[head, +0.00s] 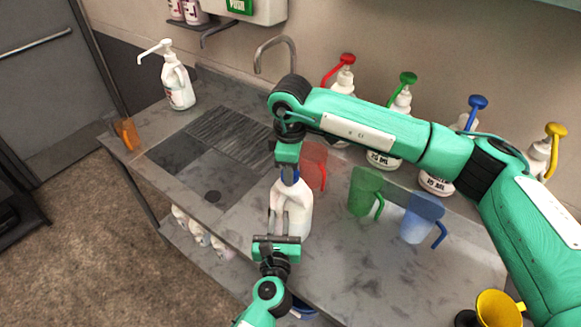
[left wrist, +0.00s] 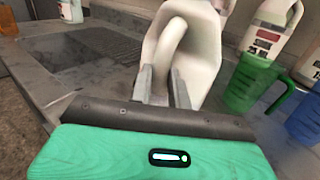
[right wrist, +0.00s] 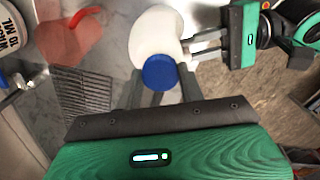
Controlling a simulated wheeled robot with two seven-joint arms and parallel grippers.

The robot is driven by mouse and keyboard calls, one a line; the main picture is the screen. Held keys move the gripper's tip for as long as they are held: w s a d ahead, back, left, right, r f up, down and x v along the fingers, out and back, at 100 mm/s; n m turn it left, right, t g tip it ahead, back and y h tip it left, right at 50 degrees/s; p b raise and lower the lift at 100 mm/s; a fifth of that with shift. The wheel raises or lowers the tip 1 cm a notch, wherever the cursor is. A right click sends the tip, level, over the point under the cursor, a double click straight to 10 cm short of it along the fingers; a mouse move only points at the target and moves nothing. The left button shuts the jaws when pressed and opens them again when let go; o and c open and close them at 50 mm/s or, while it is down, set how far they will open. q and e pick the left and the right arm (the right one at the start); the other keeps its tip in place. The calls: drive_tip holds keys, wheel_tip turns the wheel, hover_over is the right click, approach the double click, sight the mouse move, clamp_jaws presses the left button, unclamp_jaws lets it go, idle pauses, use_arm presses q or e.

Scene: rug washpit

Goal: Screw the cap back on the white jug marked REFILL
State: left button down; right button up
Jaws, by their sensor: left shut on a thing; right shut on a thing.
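The white jug (head: 298,215) stands upright on the grey counter, in the middle of the head view; no REFILL marking shows. My left gripper (head: 279,222) is shut on the jug's handle, which fills the middle of the left wrist view (left wrist: 170,38). The blue cap (right wrist: 159,72) is at the top of the jug's neck. My right gripper (right wrist: 160,88) comes from above and is shut on the cap, one finger on each side. In the head view the cap (head: 290,175) is partly hidden by that gripper. I cannot tell whether the cap is seated on the thread.
Red (head: 314,165), green (head: 364,192) and blue (head: 420,217) measuring jugs stand right of the jug. Several pump bottles line the wall behind.

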drive_tip(key=shift+w+r, duration=0.1)
drive_tip(key=shift+w, duration=0.05)
drive_tip(key=o, duration=1)
drive_tip(key=shift+r, duration=2.2)
drive_tip(key=shift+c, duration=0.3)
